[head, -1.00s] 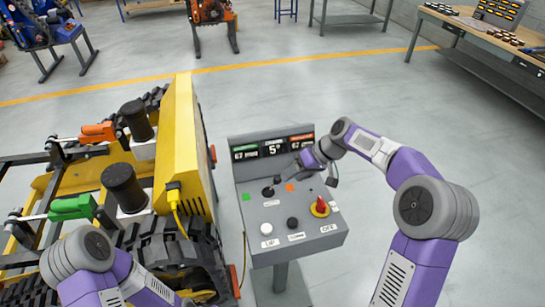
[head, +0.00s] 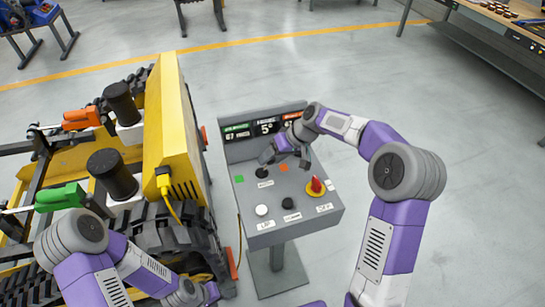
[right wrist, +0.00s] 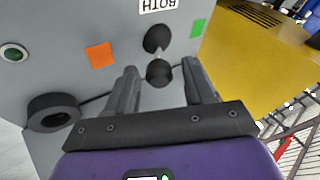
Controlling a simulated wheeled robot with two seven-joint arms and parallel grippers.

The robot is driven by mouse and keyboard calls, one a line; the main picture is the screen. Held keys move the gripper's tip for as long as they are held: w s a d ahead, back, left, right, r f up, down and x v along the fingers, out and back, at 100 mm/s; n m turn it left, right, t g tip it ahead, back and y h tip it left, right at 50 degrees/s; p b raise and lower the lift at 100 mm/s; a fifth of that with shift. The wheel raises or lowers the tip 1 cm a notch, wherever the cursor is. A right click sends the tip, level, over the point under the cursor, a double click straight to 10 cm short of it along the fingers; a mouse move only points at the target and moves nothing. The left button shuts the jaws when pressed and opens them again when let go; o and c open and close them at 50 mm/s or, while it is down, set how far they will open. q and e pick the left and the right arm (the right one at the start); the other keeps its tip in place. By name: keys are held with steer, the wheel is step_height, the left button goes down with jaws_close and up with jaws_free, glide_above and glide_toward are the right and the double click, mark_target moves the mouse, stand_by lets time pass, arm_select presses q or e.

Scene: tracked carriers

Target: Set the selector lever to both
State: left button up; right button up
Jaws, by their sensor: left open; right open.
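The grey console (head: 325,214) stands in front of me. Its selector lever is a black stalk with a round knob (right wrist: 159,72) rising from a dark base (head: 262,172). The BOTH label (right wrist: 158,5) is beside that base, with a green square (head: 239,179) on one side and an orange square (head: 283,168) on the other. My right gripper (head: 284,156) is open at the lever; the right wrist view shows the knob between its fingers, with gaps on both sides. I cannot tell the lever's exact tilt. My left gripper (head: 197,293) is low at the console's left, its fingers unclear.
The console also has a red knob on a yellow disc (head: 317,187), a white button (head: 261,210) and a black button (head: 288,203). The yellow tracked carrier (head: 172,110) stands close on the left, its cable hanging down.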

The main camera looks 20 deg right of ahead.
mark_target(262, 171)
steer(key=shift+c, duration=0.4)
jaws_close()
steer(key=a+h+p, duration=0.1)
steer(key=r+h+p, duration=0.1)
steer(key=p, duration=0.1)
steer(key=shift+a+r+h, duration=0.1)
steer(key=shift+a+h, duration=0.2)
steer(key=shift+a, duration=0.05)
steer(key=shift+a+n+h+p, duration=0.3)
steer(key=shift+a+h+p, duration=0.3)
steer(key=shift+h+p, duration=0.4)
steer(key=shift+a+h+p, duration=0.35)
steer(key=shift+h+p, duration=0.1)
steer(key=shift+h, duration=0.15)
